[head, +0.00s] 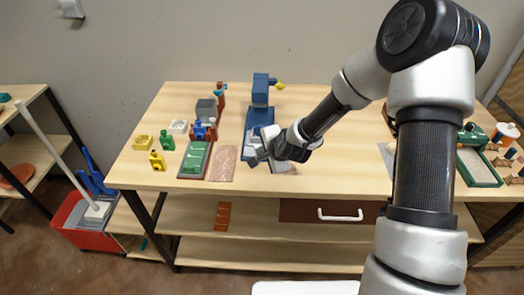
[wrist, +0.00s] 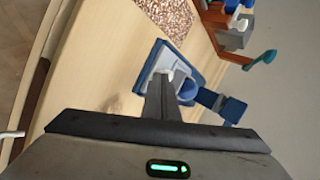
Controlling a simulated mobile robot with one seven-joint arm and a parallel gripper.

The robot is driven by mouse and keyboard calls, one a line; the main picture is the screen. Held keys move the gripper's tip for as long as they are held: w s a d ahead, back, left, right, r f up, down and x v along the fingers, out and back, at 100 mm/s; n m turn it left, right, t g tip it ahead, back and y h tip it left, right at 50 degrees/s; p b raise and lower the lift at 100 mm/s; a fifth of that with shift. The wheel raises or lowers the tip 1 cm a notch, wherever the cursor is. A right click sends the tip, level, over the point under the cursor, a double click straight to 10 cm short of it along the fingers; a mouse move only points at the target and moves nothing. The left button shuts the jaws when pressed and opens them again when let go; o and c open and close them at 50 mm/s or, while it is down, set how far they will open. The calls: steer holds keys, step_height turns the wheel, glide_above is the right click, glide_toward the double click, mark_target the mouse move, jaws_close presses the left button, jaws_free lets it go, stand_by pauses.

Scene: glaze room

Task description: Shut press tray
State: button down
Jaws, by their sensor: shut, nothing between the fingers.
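The blue press (head: 261,90) stands toward the back of the wooden table, with a yellow-tipped part at its top. Its blue base (head: 257,117) runs forward toward my gripper (head: 258,154). In the wrist view, a pale grey tray (wrist: 148,69) with a blue edge lies just beyond my gripper (wrist: 170,77). My fingers are shut and empty. Their tips overlap the tray's near side in the picture; I cannot tell whether they touch. The blue press column (wrist: 217,104) shows to the right. In the head view my gripper and arm hide most of the tray.
A speckled slab (head: 224,163) and a green-framed board (head: 194,160) lie left of my gripper. Small yellow, green and blue pieces stand farther left. A green tray (head: 478,167) is at the right, beyond my arm. A drawer with a white handle (head: 340,215) is below the tabletop.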

steer(key=w+b, duration=0.1)
steer(key=w, duration=0.2)
steer(key=shift+f, duration=0.15)
steer(key=shift+w, duration=0.45)
steer(key=shift+s+d, duration=0.1)
